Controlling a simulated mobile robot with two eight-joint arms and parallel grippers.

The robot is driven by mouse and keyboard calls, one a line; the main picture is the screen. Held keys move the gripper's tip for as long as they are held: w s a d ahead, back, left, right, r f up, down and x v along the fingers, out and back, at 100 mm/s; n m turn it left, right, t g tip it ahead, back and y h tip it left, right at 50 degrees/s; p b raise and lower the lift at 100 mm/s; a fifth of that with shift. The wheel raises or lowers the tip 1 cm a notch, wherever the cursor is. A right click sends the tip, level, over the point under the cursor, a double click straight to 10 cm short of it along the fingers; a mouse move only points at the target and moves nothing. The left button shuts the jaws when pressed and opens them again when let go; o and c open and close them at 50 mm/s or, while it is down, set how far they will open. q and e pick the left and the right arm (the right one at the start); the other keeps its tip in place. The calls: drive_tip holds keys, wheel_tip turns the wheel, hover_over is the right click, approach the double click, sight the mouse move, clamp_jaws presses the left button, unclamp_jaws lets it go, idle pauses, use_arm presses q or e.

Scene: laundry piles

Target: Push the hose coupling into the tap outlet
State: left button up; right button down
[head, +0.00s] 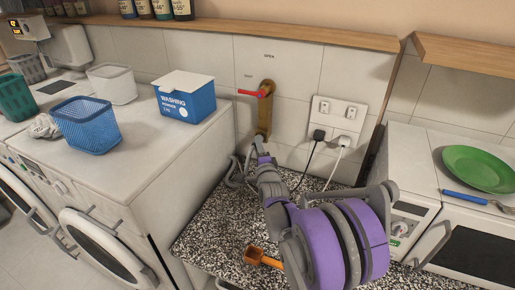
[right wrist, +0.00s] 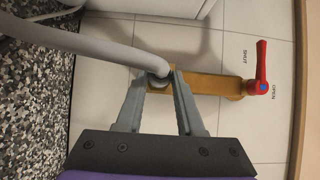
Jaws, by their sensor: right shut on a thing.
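The brass tap (head: 264,115) is on the tiled wall, with a red lever (head: 252,93) at its top. Its lower, outlet end points down toward the counter. My right gripper (head: 257,150) is just below that end, shut on the hose coupling (right wrist: 160,81). In the right wrist view, the grey hose (right wrist: 105,43) curves in to the coupling between my fingertips (right wrist: 162,76). The tap (right wrist: 215,85) lies right behind the coupling there. The fingers and hose hide the joint, so I cannot tell whether coupling and outlet touch. My left gripper is not in view.
The speckled counter (head: 205,237) is below, with an orange scoop (head: 262,259) near my arm. Two plugs with cords sit in a wall socket (head: 337,118) right of the tap. A blue washing box (head: 186,98) stands on the machine at left.

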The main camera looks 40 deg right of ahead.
drive_tip(key=shift+w+d, duration=0.2)
drive_tip(key=shift+d, duration=0.2)
drive_tip(key=shift+c, duration=2.2)
unclamp_jaws()
drive_tip(key=shift+s+a+r+p, duration=0.1)
drive_tip(key=shift+s+a+p, duration=0.2)
drive_tip(key=shift+a, duration=0.4)
drive_tip(key=shift+s+a+r+p, duration=0.1)
drive_tip(key=shift+s+a+p, duration=0.2)
drive_tip(key=shift+a, duration=0.35)
drive_tip(key=s+a+b, duration=0.2)
drive_tip(key=s+a, duration=0.1)
drive_tip(key=a, duration=0.2)
drive_tip(key=shift+a+f+b, duration=0.15)
drive_tip(key=shift+a+b, duration=0.05)
drive_tip(key=shift+b, duration=0.2)
drive_tip(key=shift+w, duration=0.1)
